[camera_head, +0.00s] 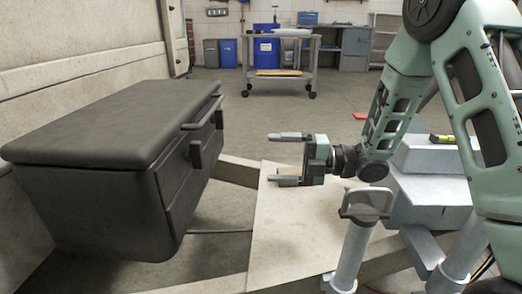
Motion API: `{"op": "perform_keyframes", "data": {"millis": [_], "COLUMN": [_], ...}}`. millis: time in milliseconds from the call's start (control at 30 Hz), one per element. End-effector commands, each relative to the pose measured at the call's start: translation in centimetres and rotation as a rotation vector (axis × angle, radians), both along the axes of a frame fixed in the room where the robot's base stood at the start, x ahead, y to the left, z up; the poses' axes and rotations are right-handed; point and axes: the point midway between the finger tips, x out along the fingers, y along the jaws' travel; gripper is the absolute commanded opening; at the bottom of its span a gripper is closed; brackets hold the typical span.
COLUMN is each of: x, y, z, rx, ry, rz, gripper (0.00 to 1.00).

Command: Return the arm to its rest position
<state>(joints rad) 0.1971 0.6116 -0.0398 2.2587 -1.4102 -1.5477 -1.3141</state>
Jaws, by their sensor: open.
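My green arm comes in from the upper right and bends down to my gripper (280,157) near the middle of the picture. My gripper points left, with its two fingers apart one above the other. Nothing is between the fingers. It appears over a pale flat board (290,235) of the trailer frame. The height of the gripper above the board is hard to tell.
A large dark lidded box (110,185) with a handle stands at left, apart from my gripper. Grey metal blocks (425,195) and a post with a metal loop (352,250) stand at right. A wheeled cart (280,75) is far back; open floor lies before it.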

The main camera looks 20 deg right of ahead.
Motion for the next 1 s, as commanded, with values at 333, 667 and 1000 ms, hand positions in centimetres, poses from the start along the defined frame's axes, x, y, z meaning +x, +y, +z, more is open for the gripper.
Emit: {"op": "perform_keyframes", "data": {"millis": [333, 667, 1000], "x": [1.9, 0.6, -13.4], "y": [3.0, 7.3, 8.5], "z": [1.9, 5.0, 7.2], "rx": [-0.084, -0.159, -0.147], "ry": [0.161, 0.767, 1.444], "rz": [-0.131, -0.624, -1.152], "gripper": [0.87, 0.87, 0.87]}}
